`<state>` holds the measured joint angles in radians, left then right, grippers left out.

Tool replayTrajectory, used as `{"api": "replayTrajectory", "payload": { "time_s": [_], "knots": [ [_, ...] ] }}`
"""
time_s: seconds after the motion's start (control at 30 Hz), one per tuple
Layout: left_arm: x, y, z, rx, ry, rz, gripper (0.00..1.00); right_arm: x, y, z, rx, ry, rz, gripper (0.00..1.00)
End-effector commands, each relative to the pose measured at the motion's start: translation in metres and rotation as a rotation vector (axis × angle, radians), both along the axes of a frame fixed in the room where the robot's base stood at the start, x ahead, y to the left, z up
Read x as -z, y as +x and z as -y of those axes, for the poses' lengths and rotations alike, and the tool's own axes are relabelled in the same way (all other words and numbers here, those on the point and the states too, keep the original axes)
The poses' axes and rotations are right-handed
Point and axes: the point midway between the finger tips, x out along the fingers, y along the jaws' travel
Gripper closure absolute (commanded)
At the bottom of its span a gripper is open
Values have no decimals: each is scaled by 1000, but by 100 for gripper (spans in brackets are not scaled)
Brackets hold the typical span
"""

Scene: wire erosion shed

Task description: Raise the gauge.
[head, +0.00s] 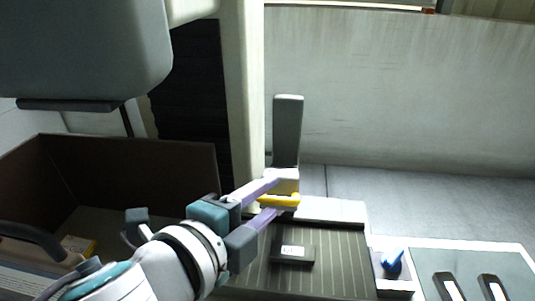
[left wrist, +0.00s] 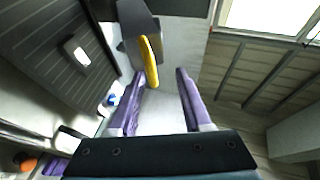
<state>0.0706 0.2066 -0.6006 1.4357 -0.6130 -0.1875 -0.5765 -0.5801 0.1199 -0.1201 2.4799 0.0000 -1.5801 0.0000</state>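A grey upright post (head: 287,130) stands at the back edge of a dark ribbed plate (head: 330,262), with a pale block and a yellow bar (head: 281,200) at its foot. I take this to be the gauge; no label confirms it. My left gripper (head: 277,197) is open, its purple fingers above and below the yellow bar in the head view. In the left wrist view, the yellow bar (left wrist: 151,62) shows at the open fingertips (left wrist: 160,74), closer to the left finger. I see no clear contact. My right gripper is not in view.
A dark block with a white label (head: 292,251) lies on the ribbed plate. A small tray (head: 396,284) with a blue item (head: 392,260) is to its right, beside a grey panel (head: 425,262) with two dark-and-white pieces. A brown open bin (head: 130,165) stands left.

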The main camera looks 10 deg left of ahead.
Motion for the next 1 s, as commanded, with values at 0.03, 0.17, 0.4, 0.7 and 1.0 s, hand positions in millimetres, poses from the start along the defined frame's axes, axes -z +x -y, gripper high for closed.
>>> {"api": "replayTrajectory", "payload": {
  "time_s": [0.03,0.17,0.4,0.7,1.0],
  "knots": [
    [-4,-10,-4,2,1,-1,53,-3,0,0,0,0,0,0],
    [-10,-29,-12,1,1,-1,53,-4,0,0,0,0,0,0],
    [-18,-50,-21,1,1,-1,53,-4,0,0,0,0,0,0],
    [-19,-53,-23,1,1,0,53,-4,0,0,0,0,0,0],
    [-19,-59,-59,-280,-187,-184,53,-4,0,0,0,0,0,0]
  ]
}}
